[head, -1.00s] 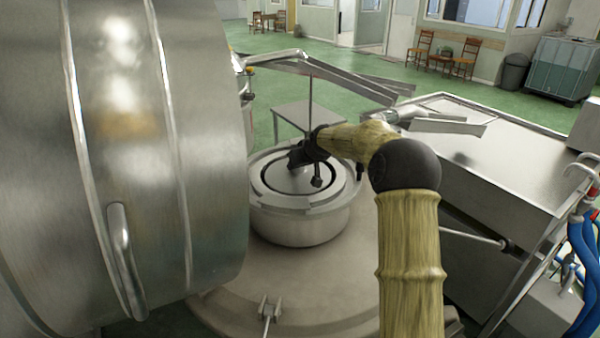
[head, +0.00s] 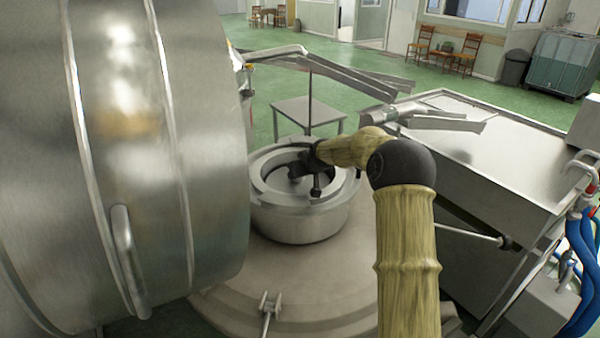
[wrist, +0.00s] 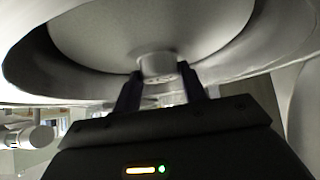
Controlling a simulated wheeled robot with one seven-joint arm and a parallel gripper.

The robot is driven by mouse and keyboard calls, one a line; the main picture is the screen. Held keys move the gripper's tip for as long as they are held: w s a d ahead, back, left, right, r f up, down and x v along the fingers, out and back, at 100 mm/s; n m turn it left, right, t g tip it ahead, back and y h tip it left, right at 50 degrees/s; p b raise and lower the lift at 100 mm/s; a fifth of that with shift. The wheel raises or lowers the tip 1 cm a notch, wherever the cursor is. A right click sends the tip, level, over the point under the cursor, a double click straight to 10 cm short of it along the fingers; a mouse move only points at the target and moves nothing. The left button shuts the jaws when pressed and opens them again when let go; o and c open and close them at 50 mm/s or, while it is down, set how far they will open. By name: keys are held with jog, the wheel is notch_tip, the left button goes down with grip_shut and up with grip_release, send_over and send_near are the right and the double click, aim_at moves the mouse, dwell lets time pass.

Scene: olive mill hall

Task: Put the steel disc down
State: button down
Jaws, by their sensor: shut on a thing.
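The steel disc (wrist: 150,28) fills the upper part of the wrist view, with a short round knob (wrist: 157,66) at its middle. My gripper (wrist: 160,82) is shut on this knob, one dark finger on each side. In the head view my gripper (head: 311,186) reaches down into the ringed opening of a round steel vessel (head: 300,225). The disc is inside that opening, mostly hidden by the rim and my gripper. The vessel's rim also curves around the disc in the wrist view. I cannot tell whether the disc touches a surface below.
A large steel drum (head: 200,150) stands close on the left. A small steel table (head: 308,110) is behind the vessel. A steel trough (head: 500,165) is on the right, with blue hoses (head: 578,250) beside it. Steel chutes (head: 340,75) hang above and behind.

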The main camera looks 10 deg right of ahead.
jog(key=shift+f+b, duration=0.3)
jog(key=shift+f, duration=0.05)
jog(key=c, duration=0.8)
grip_release()
jog(key=shift+r+p, duration=0.85)
jog(key=shift+s+d+b, duration=0.15)
jog(key=shift+s+b, duration=0.15)
jog(key=shift+b, duration=0.35)
jog(key=b+v, duration=0.4)
jog(key=v, duration=0.7)
jog(key=shift+s, duration=0.1)
